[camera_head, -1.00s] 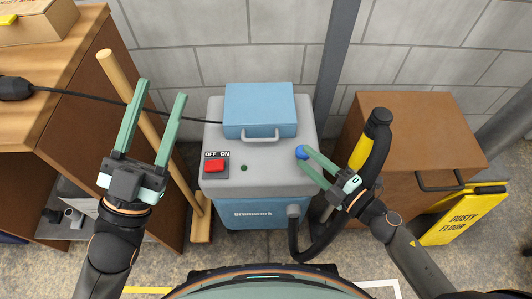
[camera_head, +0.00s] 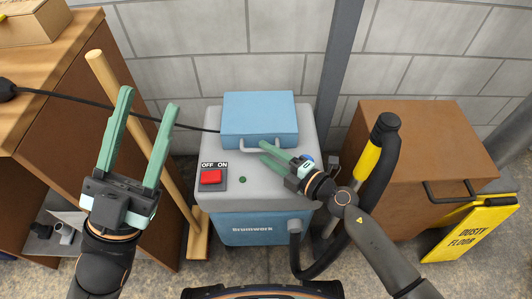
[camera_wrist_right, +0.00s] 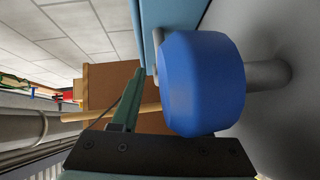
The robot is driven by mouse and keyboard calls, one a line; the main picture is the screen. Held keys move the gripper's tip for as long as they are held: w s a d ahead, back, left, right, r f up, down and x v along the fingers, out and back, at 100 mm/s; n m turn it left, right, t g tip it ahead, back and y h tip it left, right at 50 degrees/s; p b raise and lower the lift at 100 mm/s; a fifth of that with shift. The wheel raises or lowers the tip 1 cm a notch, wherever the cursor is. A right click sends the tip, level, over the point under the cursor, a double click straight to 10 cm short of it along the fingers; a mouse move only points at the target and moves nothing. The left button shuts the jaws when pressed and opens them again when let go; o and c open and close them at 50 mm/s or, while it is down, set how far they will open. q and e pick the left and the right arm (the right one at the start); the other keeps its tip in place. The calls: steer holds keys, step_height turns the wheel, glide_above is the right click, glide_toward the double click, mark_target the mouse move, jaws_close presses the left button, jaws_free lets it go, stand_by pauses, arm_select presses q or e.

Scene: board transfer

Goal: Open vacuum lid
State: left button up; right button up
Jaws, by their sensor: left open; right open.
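The vacuum's grey top (camera_head: 261,186) carries a closed light-blue lid (camera_head: 260,112) with a grey bar handle (camera_head: 247,149) on its front edge. My right gripper (camera_head: 264,150) is open, its fingertips close to the handle; I cannot tell whether they touch it. A blue knob (camera_head: 308,159) sits right beside this gripper. In the right wrist view the knob (camera_wrist_right: 202,84) is large, with one green finger to its left; the other finger is hidden. My left gripper (camera_head: 143,110) is open and empty, raised at the left of the vacuum.
A red OFF/ON switch (camera_head: 211,177) is on the vacuum's top left. A black hose with a yellow grip (camera_head: 366,160) stands at the right, close to my right arm. A wooden pole (camera_head: 183,207) leans at the left. A brown box (camera_head: 422,145) and yellow sign (camera_head: 468,235) are at the right.

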steer(key=shift+w+a, duration=0.4)
jaws_close()
stand_by(1.3)
